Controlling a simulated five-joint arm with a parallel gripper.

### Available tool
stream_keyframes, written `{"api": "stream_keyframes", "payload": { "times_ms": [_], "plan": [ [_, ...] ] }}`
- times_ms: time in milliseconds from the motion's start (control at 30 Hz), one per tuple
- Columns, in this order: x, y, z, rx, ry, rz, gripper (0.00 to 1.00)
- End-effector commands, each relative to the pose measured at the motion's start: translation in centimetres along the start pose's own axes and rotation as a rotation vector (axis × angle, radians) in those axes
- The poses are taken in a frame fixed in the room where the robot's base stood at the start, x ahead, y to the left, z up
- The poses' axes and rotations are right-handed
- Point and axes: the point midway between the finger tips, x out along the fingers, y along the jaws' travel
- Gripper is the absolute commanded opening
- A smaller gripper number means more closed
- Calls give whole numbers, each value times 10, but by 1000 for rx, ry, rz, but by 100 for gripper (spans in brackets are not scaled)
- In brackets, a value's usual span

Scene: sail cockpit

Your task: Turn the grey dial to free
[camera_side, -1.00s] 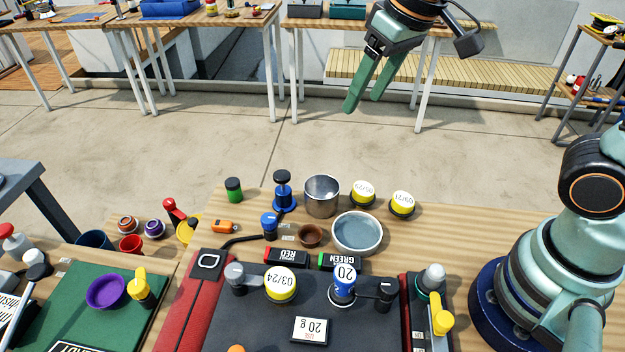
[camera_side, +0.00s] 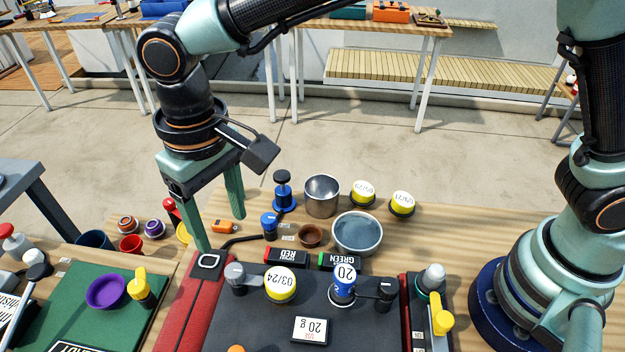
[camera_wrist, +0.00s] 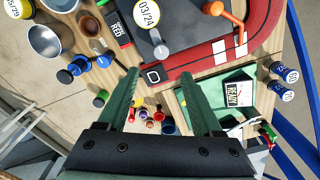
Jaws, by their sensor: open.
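A grey knob (camera_side: 235,274), apparently the grey dial, stands at the left end of the dark mat, beside the yellow 03/24 disc. It also shows in the wrist view as a grey piece (camera_wrist: 161,48) near the top centre. Any marking for free is not legible. My gripper (camera_side: 220,232) has green fingers spread apart with nothing between them. It hangs above the mat's back left corner, left of and behind the knob, not touching it. In the wrist view the fingers (camera_wrist: 158,76) point up the picture, with the knob beyond their tips.
A yellow 03/24 disc (camera_side: 280,285) sits close to the knob's right. Red (camera_side: 287,259) and green (camera_side: 340,261) labelled blocks lie behind the mat (camera_side: 260,325). A blue plunger (camera_side: 283,195), a metal cup (camera_side: 322,196) and an orange piece (camera_side: 224,226) stand near the gripper.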

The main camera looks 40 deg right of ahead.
Motion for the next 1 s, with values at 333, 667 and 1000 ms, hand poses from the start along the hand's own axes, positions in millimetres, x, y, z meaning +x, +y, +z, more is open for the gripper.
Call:
{"api": "stream_keyframes", "payload": {
  "times_ms": [333, 667, 1000],
  "plan": [
    [67, 0, 2, 0, -4, 2, 67],
    [102, -2, 2, 0, -1, 0, 67],
    [105, -2, 2, 0, 0, 0, 63]
  ]
}}
